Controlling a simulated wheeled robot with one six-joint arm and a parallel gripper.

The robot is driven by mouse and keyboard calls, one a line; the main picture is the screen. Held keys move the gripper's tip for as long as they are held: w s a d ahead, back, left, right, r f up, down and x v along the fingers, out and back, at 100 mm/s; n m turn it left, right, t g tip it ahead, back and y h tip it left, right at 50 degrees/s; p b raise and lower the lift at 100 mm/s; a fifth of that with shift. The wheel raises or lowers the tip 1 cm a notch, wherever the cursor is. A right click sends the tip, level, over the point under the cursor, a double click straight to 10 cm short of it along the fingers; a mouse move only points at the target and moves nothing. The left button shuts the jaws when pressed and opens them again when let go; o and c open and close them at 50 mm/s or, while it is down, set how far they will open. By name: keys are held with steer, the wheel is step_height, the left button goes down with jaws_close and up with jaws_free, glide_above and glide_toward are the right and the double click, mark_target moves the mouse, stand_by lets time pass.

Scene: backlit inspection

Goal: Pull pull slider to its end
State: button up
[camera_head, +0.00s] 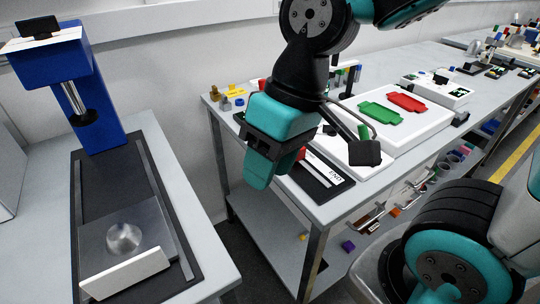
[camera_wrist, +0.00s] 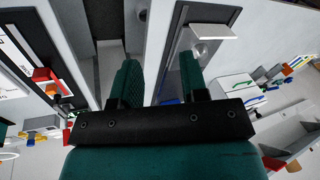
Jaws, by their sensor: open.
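Two slider-like fixtures show, and I cannot tell by name which is the pull slider. On the left table, a metal slide plate (camera_head: 98,243) with a shiny dome and an upright white front plate (camera_head: 125,273) sits at the near end of a black track (camera_head: 112,185). This plate also shows at the top of the wrist view (camera_wrist: 213,31). On the right bench, a black board (camera_head: 318,185) marked END carries a red piece, partly hidden by my gripper; the red piece shows in the wrist view (camera_wrist: 46,78). My gripper (camera_head: 275,172) is open and empty, above the gap between the tables.
A blue stand (camera_head: 62,85) with a metal plunger rises at the track's far end. The right bench (camera_head: 245,165) also holds a white panel with green (camera_head: 380,113) and red (camera_head: 405,101) pieces. Open floor lies between the tables.

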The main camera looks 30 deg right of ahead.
steer(key=w+d+f+m+h+p, duration=0.2)
steer(key=w+d+m+h, duration=0.2)
steer(key=w+d+m, duration=1.65)
steer(key=shift+m, duration=0.85)
steer(key=f, duration=1.1)
steer(key=s+f+p, duration=0.1)
steer(key=f, duration=0.5)
steer(key=shift+f, duration=0.2)
steer(key=shift+c, duration=0.4)
jaws_close()
